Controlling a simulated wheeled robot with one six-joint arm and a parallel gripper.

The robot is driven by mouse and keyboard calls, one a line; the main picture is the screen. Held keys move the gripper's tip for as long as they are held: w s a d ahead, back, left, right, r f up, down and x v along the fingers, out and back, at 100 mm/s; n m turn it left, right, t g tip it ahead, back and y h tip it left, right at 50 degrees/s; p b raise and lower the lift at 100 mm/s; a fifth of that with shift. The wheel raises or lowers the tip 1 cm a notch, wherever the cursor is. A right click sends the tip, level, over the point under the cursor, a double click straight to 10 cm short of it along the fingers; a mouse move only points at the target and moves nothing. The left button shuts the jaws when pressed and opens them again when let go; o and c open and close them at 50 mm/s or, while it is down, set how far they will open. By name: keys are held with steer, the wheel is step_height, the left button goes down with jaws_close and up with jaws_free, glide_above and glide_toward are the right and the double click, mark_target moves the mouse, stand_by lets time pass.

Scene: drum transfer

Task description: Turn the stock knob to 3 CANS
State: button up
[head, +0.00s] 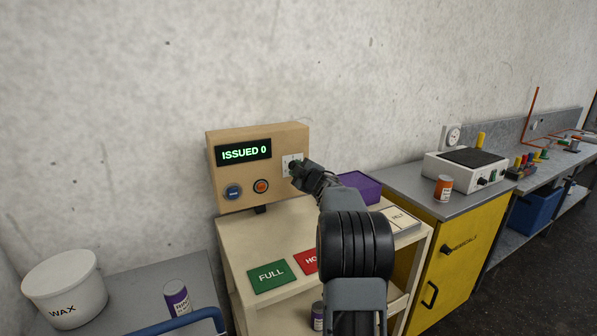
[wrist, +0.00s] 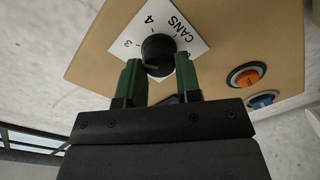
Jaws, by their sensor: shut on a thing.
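The stock knob (wrist: 158,50) is a black round knob on a white dial plate (wrist: 187,38) in the wrist view. The plate shows CANS, a 4 and a figure that looks like 3 to its left; the lower marks are partly hidden. A pale line on the knob points to the lower left, and its exact mark is unclear. My gripper (wrist: 159,70) has its green fingers on both sides of the knob and is shut on it. In the head view my gripper (head: 296,169) covers the knob, and part of the plate (head: 287,163) shows.
The tan control box (head: 222,175) has a display (head: 243,152) reading ISSUED 0, a blue button (head: 233,192) and an orange button (head: 261,186).

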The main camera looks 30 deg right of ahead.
steer(key=o, duration=0.9)
steer(key=shift+s, duration=0.1)
steer(key=s, duration=0.4)
steer(key=s+a+b, duration=0.1)
steer(key=s, duration=0.8)
steer(key=shift+s+a+r+b, duration=0.2)
steer(key=shift+s+a+b, duration=0.05)
steer(key=shift+a+b, duration=0.1)
